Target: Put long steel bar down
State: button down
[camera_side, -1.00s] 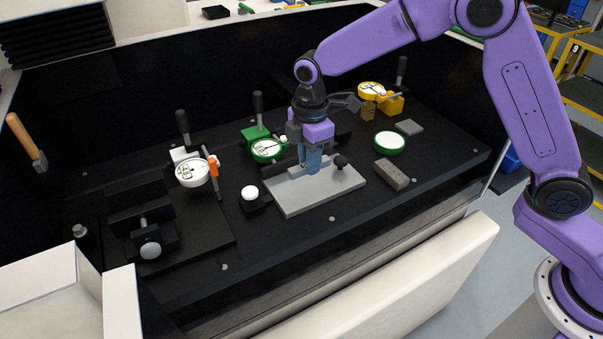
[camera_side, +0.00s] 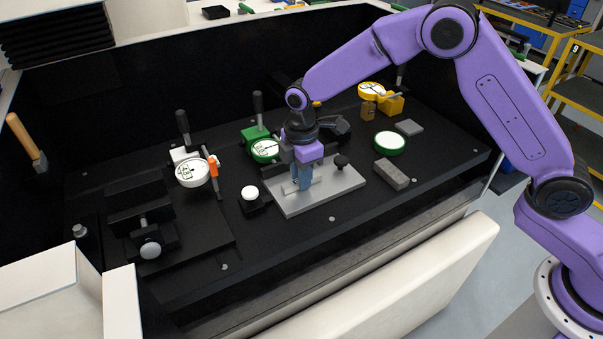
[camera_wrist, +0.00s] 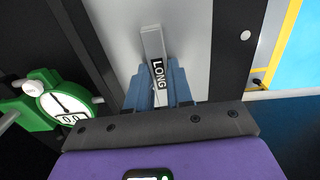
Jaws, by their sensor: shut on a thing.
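In the side view the bar (camera_side: 289,188) shows as a pale strip on both sides of my gripper (camera_side: 301,184), low over the grey plate (camera_side: 318,201). I cannot tell whether the bar touches the plate.
A black knob (camera_side: 341,160) stands at the plate's right. A grey block (camera_side: 391,174) lies further right, near a green-rimmed disc (camera_side: 390,143). A green dial gauge (camera_side: 265,150) stands close behind-left of my gripper. A white button (camera_side: 249,192) is left of the plate.

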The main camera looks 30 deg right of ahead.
jog(key=c, duration=1)
grip_release()
notch_tip(320, 180, up, 12)
jog(key=shift+r, duration=0.15)
jog(key=s+d+m, duration=0.1)
jog(key=s+d, duration=0.5)
jog(key=s, duration=0.5)
jog(key=s+d+m, duration=0.2)
jog(key=s+d, duration=0.4)
jog(key=s, duration=0.5)
jog(key=s+d+m, duration=0.2)
jog(key=s+d, duration=0.5)
jog(key=s, duration=0.5)
jog(key=shift+s+d, duration=0.1)
